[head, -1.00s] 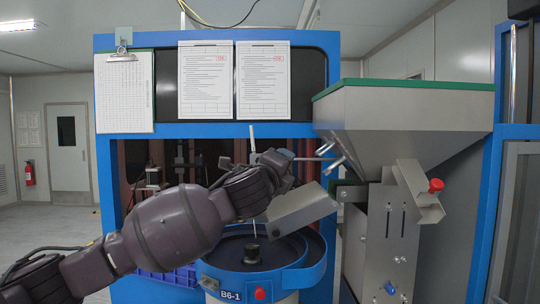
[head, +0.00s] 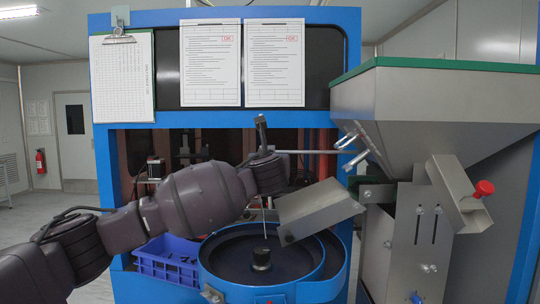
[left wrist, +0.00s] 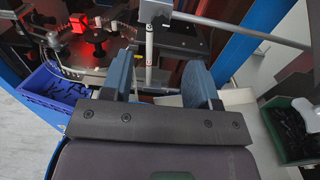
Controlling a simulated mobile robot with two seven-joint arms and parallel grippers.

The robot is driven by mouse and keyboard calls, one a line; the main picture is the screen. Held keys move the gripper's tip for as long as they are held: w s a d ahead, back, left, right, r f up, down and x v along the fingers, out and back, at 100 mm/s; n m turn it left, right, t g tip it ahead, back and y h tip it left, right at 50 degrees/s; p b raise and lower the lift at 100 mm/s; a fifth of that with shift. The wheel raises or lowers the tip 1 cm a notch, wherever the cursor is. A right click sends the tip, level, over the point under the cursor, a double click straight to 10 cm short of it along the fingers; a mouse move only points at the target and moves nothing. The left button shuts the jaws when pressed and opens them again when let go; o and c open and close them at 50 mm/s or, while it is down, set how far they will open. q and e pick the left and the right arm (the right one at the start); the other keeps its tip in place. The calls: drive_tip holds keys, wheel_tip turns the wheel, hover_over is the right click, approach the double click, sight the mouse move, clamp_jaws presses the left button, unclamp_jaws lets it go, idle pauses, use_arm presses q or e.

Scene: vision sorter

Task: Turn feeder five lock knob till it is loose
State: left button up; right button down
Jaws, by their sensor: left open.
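My left gripper (left wrist: 156,64) is open, with two blue fingers apart and nothing visibly held. In the left wrist view a thin upright post (left wrist: 149,60) with a grey clamp at its top stands beyond and between the fingers. In the head view my left wrist hides the gripper's fingers, beside the post and above the feeder bowl (head: 222,272). A black knob (head: 261,260) stands upright at the bowl's centre, below my wrist. A red knob (head: 485,188) sits on the grey hopper's bracket at the right. I cannot tell which knob is feeder five's lock. My right gripper is not in view.
A cross rod (head: 315,152) runs right from the post. A tilted metal chute (head: 320,208) hangs over the bowl. The grey hopper (head: 440,110) fills the right. A blue crate (head: 170,262) stands left of the bowl; a green bin (left wrist: 292,150) is at the wrist view's lower right.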

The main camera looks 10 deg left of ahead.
use_arm(q)
drive_tip(key=w+a+p, duration=0.1)
drive_tip(key=w+p, duration=0.1)
drive_tip(key=w, duration=0.6)
drive_tip(key=shift+w+a, duration=0.4)
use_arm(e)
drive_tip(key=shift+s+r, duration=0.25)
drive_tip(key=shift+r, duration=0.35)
use_arm(q)
drive_tip(key=shift+r, duration=0.1)
drive_tip(key=c, duration=0.9)
